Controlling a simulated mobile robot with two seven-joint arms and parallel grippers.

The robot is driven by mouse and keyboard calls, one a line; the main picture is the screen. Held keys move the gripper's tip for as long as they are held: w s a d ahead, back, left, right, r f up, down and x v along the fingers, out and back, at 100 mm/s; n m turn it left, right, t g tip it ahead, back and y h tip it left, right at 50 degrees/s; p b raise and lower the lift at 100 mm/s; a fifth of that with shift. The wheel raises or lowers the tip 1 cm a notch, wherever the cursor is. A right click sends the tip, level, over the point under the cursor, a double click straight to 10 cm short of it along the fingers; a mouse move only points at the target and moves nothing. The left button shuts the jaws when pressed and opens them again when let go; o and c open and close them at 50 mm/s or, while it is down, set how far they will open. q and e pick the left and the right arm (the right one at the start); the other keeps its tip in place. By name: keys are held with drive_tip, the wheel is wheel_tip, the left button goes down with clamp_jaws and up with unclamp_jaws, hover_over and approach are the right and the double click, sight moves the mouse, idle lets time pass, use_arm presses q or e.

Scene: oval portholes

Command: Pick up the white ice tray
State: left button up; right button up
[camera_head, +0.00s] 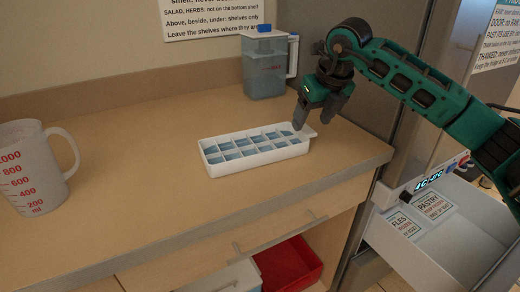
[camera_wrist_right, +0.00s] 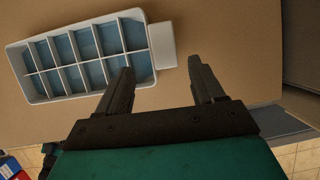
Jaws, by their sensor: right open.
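The white ice tray (camera_head: 257,150) lies flat on the wooden counter in the head view, its compartments showing a blue-grey fill. A small tab sticks out at its right end. My right gripper (camera_head: 308,121) is just above that right end, fingers pointing down. In the right wrist view the ice tray (camera_wrist_right: 85,57) is at the upper left, its tab reaching toward the space ahead of the fingers. My right gripper (camera_wrist_right: 162,73) is open there, with nothing between its fingers. My left gripper is not in view.
A white measuring jug (camera_head: 32,168) stands at the left. A clear pitcher with a blue lid (camera_head: 266,65) stands behind the tray by the wall. The counter (camera_head: 160,195) is otherwise clear. An open drawer (camera_head: 440,245) and a red bin (camera_head: 290,265) are below.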

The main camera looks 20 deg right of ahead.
sight(306, 130)
drive_tip(key=shift+w+d+x, duration=0.15)
drive_tip(key=shift+w+x, duration=0.05)
drive_tip(key=shift+x, duration=1.15)
drive_tip(key=shift+w+d+x, duration=0.15)
drive_tip(key=shift+w+x, duration=0.05)
drive_tip(key=shift+x, duration=1.15)
drive_tip(key=shift+r, duration=0.15)
drive_tip(key=shift+c, duration=0.4)
drive_tip(key=shift+r, duration=0.1)
clamp_jaws()
